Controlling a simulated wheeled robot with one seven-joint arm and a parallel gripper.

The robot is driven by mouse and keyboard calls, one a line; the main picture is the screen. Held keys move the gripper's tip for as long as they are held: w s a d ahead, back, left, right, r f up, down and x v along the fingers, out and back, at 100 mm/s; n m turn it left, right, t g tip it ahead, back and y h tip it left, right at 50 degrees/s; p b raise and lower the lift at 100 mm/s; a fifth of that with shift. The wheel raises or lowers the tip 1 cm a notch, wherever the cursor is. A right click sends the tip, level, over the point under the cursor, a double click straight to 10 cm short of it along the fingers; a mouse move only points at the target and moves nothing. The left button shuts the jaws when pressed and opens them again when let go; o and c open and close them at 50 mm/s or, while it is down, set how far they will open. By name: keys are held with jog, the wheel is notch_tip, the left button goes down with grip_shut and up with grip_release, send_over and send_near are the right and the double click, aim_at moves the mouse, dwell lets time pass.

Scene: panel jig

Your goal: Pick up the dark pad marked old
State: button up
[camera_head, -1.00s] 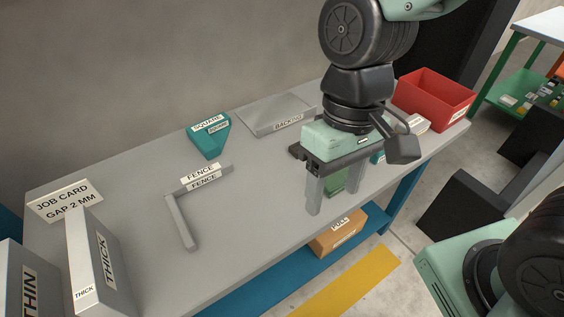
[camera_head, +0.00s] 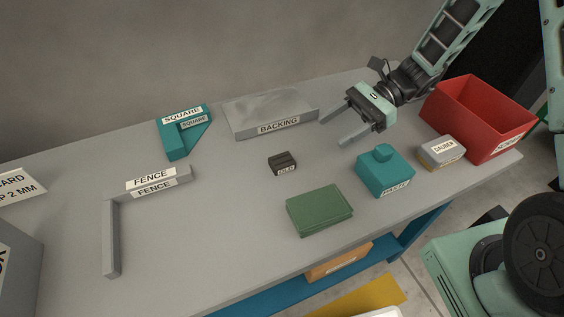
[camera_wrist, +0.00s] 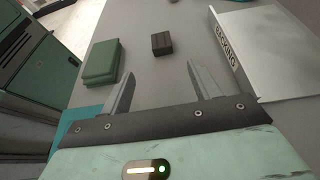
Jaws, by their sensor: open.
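The dark pad marked old (camera_head: 282,163) is a small blackish block lying on the grey bench, between the backing block and the green pad. In the wrist view the dark pad (camera_wrist: 161,43) lies beyond my fingertips, roughly midway between them sideways. My gripper (camera_head: 332,131) is open and empty, to the right of and behind the pad, with its fingers pointing left toward it. My gripper's two fingers (camera_wrist: 158,75) stand apart in the wrist view, and nothing is between them. The pad is apart from the fingers and fully visible.
The backing block (camera_head: 270,112) is behind. The square (camera_head: 184,131) and fence (camera_head: 112,240) are left. Bench around the old pad is clear.

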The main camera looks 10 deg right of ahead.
send_near(285, 159)
jog(key=x, duration=0.3)
jog(key=shift+s+a+f, duration=0.15)
jog(key=shift+s+f, duration=0.05)
jog(key=shift+f, duration=0.15)
jog(key=x, duration=0.5)
jog(key=shift+w+a+r, duration=0.1)
jog(key=shift+a, duration=0.3)
jog(key=c, duration=1.1)
